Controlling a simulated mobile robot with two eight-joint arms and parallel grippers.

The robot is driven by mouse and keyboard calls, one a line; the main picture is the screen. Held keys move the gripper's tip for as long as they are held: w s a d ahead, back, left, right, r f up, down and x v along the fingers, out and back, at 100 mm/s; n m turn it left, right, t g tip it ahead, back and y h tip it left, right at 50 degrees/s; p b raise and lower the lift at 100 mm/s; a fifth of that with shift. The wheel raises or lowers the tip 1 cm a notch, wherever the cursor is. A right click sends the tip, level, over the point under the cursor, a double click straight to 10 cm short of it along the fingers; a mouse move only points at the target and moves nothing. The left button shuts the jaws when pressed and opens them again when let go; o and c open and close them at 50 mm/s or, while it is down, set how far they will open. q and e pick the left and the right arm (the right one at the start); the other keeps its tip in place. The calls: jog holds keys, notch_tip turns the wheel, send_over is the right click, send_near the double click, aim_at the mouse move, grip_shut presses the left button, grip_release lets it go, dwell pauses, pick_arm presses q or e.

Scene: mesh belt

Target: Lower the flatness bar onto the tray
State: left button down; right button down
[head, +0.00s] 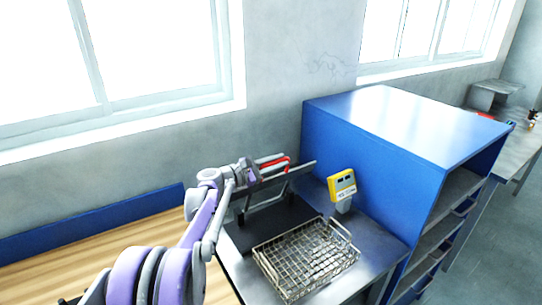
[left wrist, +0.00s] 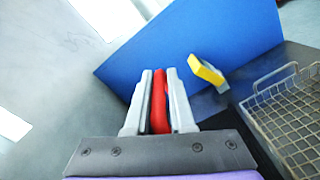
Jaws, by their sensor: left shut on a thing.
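The tray, a wire mesh basket (head: 305,262), sits on the dark bench in the head view; its rim and mesh also show at the right of the left wrist view (left wrist: 290,118). My left gripper (head: 275,166) is behind and above the tray, over a black plate. It is shut on a red grip (left wrist: 159,100), which stands between its two grey fingers. A thin grey bar (head: 302,168), apparently the flatness bar, slants just beside the gripper, raised clear of the tray. How the red grip joins the bar is hidden. My right gripper is out of view.
A yellow device (head: 342,187) stands just behind the tray's right side. A large blue cabinet (head: 365,150) rises close behind it. The black plate (head: 262,231) lies left of the tray. A wooden worktop (head: 130,238) is at the left.

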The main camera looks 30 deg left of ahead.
pick_arm(q)
jog(key=shift+s+d+f, duration=0.25)
jog(key=shift+s+d, duration=0.05)
jog(key=shift+d, duration=0.15)
jog(key=shift+s+d+f, duration=0.2)
jog(key=shift+s+d, duration=0.05)
jog(key=shift+d, duration=0.2)
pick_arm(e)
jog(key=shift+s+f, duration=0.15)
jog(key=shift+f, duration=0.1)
pick_arm(q)
jog(key=c, duration=0.8)
grip_release()
jog(key=shift+a, duration=0.1)
jog(key=shift+c, duration=0.2)
jog(key=b+v, duration=0.1)
jog(key=v, duration=0.9)
jog(key=shift+s+a+b, duration=0.2)
jog(key=shift+s+b, duration=0.15)
jog(key=shift+b, duration=0.05)
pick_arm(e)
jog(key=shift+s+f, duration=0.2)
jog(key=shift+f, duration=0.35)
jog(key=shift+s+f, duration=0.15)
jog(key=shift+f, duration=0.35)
pick_arm(q)
jog(key=shift+f, duration=0.1)
